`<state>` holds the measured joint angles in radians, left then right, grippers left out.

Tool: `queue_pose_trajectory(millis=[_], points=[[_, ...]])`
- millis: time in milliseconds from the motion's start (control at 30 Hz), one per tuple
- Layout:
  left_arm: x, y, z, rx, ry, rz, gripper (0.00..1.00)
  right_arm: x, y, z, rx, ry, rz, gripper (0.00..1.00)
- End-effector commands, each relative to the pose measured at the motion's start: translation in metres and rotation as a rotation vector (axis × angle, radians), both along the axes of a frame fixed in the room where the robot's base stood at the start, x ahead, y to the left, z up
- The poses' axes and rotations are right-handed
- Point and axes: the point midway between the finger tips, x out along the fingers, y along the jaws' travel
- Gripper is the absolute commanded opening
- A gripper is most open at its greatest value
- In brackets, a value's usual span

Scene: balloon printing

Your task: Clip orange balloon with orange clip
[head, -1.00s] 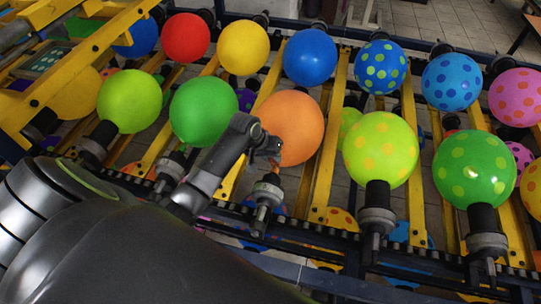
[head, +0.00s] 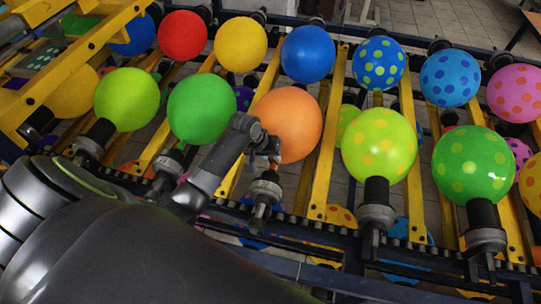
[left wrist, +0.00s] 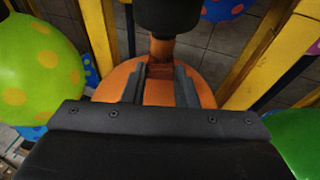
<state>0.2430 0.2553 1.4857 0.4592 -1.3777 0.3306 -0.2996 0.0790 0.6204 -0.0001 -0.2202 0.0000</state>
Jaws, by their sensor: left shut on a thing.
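The plain orange balloon (head: 288,122) sits in the front row, neck down on its dark nozzle (head: 265,192). My left gripper (head: 268,152) is at the balloon's lower left side, near the neck. In the left wrist view, the gripper (left wrist: 160,88) is shut on a small darker orange piece, which looks like the orange clip (left wrist: 160,71). The clip lies against the balloon's neck (left wrist: 162,48), below the black nozzle in that picture. The orange balloon (left wrist: 205,88) fills the space behind the fingers. I cannot tell whether the clip goes fully around the neck. My right gripper is not in view.
A plain green balloon (head: 201,107) stands to the left, and a yellow-green dotted balloon (head: 379,145) to the right. More balloons, such as the blue one (head: 307,54), form a back row. Yellow beams (head: 325,150) run between the nozzles.

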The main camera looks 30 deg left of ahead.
Motion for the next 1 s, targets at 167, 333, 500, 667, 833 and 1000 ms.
queue_pose_trajectory(millis=[167,333,500,667,833,1000], points=[[0.0001,-0.0006,-0.0017,0.0,0.0,0.0,0.11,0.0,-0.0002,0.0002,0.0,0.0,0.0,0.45],[0.0003,-0.0013,-0.0035,0.0,0.0,0.0,0.11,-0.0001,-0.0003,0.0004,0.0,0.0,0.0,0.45],[0.0004,-0.0019,-0.0056,0.0,0.0,0.0,0.11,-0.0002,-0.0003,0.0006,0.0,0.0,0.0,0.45],[0.0003,-0.0024,-0.0076,0.0,0.001,0.0,0.11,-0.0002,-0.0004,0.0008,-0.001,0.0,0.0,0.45],[0.0002,-0.0023,-0.0078,0.0,0.001,0.0,0.11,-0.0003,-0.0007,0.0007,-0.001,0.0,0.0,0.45],[0.0002,-0.0023,-0.0078,0.0,0.001,0.0,0.39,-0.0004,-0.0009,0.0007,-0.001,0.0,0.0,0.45]])
